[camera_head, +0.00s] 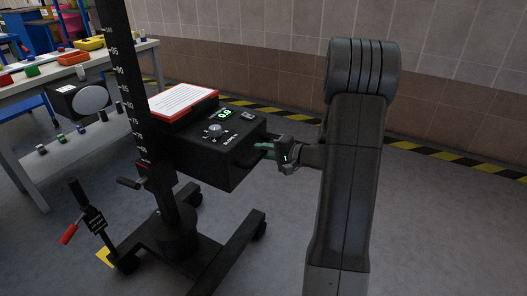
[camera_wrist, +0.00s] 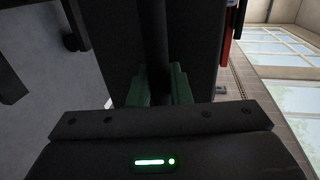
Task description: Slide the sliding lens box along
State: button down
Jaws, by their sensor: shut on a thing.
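The sliding lens box (camera_head: 212,150) is a black box on a black column marked with a number scale (camera_head: 128,75). Its top has a knob, a green display reading about 0.0 and a red-edged paper. A round pale lens (camera_head: 91,99) shows to the left of the column. My gripper (camera_head: 268,150) is at the box's right side, with its green fingers shut on the box's dark handle (camera_wrist: 154,45). In the wrist view the green fingers (camera_wrist: 159,88) stand on both sides of that handle, in front of the dark box face. The fingertips are partly hidden.
The stand rests on a black wheeled base (camera_head: 190,245). A red-handled lever (camera_head: 69,233) is at lower left. A table with colourful items (camera_head: 75,65) is at the back left. A tiled wall (camera_head: 270,60) with a yellow-black floor stripe runs behind. Floor at front right is open.

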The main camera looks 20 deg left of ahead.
jog(key=c, duration=1.4)
grip_release()
jog(key=p+v, duration=0.3)
jog(key=v, duration=1)
jog(key=shift+s+d, duration=0.15)
jog(key=shift+d, duration=0.25)
jog(key=b+x, duration=0.3)
jog(key=x, duration=1.1)
jog(key=shift+r, duration=0.1)
jog(key=shift+d+r+p, duration=0.1)
jog(key=shift+r+p, duration=0.2)
jog(key=shift+r, duration=0.1)
